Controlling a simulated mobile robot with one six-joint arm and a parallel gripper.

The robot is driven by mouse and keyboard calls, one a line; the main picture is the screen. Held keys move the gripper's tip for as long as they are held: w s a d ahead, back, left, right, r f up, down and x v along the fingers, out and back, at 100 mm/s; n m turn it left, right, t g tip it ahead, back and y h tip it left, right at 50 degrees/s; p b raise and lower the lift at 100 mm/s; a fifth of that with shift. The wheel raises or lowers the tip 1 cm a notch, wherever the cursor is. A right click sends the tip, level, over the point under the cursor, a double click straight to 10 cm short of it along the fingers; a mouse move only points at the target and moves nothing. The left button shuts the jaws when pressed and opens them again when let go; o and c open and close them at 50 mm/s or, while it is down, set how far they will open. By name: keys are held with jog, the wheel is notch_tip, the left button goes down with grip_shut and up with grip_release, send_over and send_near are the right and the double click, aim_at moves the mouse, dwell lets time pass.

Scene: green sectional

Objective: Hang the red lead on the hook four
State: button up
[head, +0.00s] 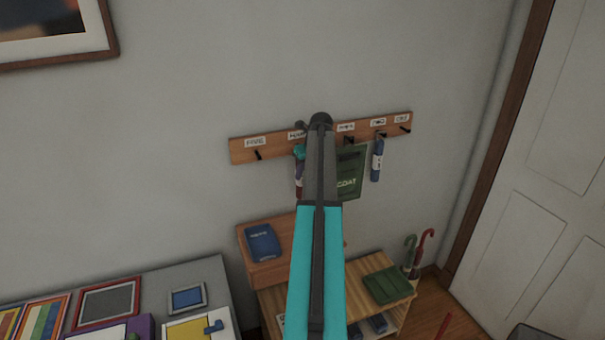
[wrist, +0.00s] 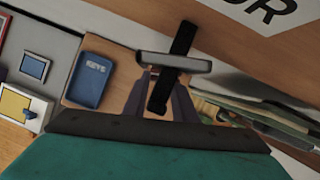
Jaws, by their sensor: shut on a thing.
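The red lead (head: 299,187) shows as a dark red strip hanging just left of my arm, below the wooden hook rail (head: 280,147). My gripper, mostly hidden by my arm in the head view, is at the rail by the second label from the left, which is partly covered. In the wrist view my gripper (wrist: 160,83) is shut on a grey bar-like end piece (wrist: 196,65), apparently the lead's top. A black hook (wrist: 184,38) crosses this piece; I cannot tell whether it passes through it. A label ending in "R" (wrist: 268,12) is close by.
A green bag (head: 350,174) and a blue rolled item (head: 377,160) hang on hooks to the right. The FIVE hook (head: 258,155) at the left is bare. A blue tray (head: 262,243) sits on the wooden cabinet below. A door is at the right.

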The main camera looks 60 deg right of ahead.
jog(key=o, duration=0.9)
jog(key=shift+o, duration=0.2)
jog(key=shift+r, duration=0.15)
jog(key=b+v, duration=0.5)
jog(key=v, duration=0.8)
jog(key=shift+s+r, duration=0.2)
jog(key=shift+s, duration=0.05)
